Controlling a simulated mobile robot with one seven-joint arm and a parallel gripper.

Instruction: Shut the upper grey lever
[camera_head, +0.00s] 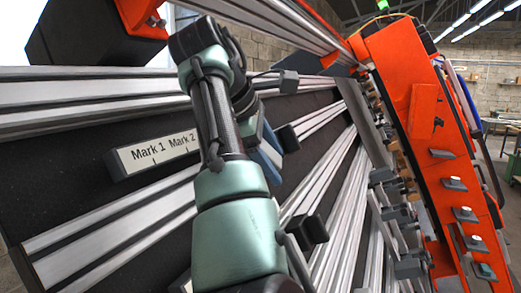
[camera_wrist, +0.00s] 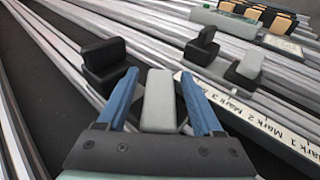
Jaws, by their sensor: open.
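My gripper (camera_wrist: 158,88) is open, with its two blue fingers apart. A light grey lever block (camera_wrist: 158,100) lies between the fingers in the wrist view, with a finger on each side of it; contact is not clear. A second grey lever (camera_wrist: 246,66) sits on the far side of the label strip in that view. The strip's lettering runs upside down there, so the lever between my fingers is the upper one. In the head view my gripper (camera_head: 267,150) is largely hidden behind my arm, at the right end of the label strip, and the lever there is hidden.
The white label strip (camera_head: 158,152) reads Mark 1, Mark 2. Black blocks (camera_wrist: 103,60) (camera_wrist: 202,46) stand near the levers. A black block (camera_head: 307,231) sits lower on the rails. An orange gantry beam (camera_head: 405,95) stands at the right.

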